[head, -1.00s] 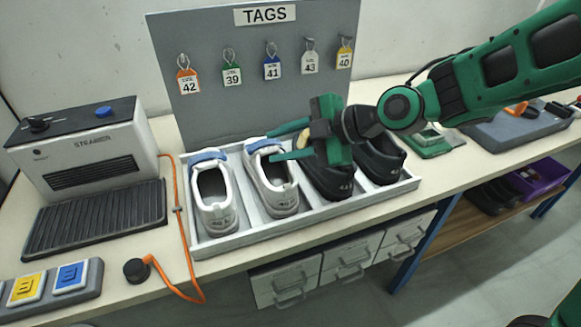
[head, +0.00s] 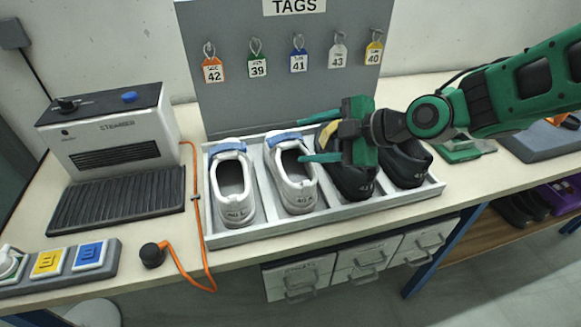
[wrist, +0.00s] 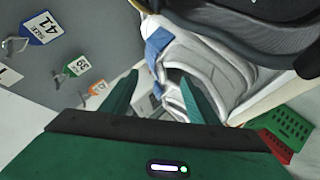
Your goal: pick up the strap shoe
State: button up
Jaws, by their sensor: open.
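Two white shoes with blue bands across their far ends stand side by side in a pale tray (head: 330,224): a left one (head: 232,184) and a right one (head: 297,189). I cannot tell which is meant by the strap shoe. My gripper (head: 302,140) is open and empty, pointing left over the far end of the right white shoe and partly covering the dark shoes. In the wrist view my fingers (wrist: 160,95) are apart, with a white shoe (wrist: 222,62) and its blue band (wrist: 157,45) beyond and between them. No contact is visible.
Dark shoes (head: 407,165) fill the tray's right side. A grey tag board (head: 235,105) with several hanging tags stands behind. A steamer (head: 110,130) with an orange cable (head: 197,225) is at left, near a button panel (head: 65,265). Drawers hang below the bench.

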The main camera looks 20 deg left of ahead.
aim_at(291, 142)
jog(key=shift+w+x, duration=0.1)
jog(key=shift+x, duration=1.65)
jog(key=shift+w+x, duration=0.15)
jog(key=shift+x, duration=1.6)
jog(key=shift+d, duration=0.1)
grip_shut()
notch_tip(291, 142, up, 18)
jog(key=shift+r, duration=0.1)
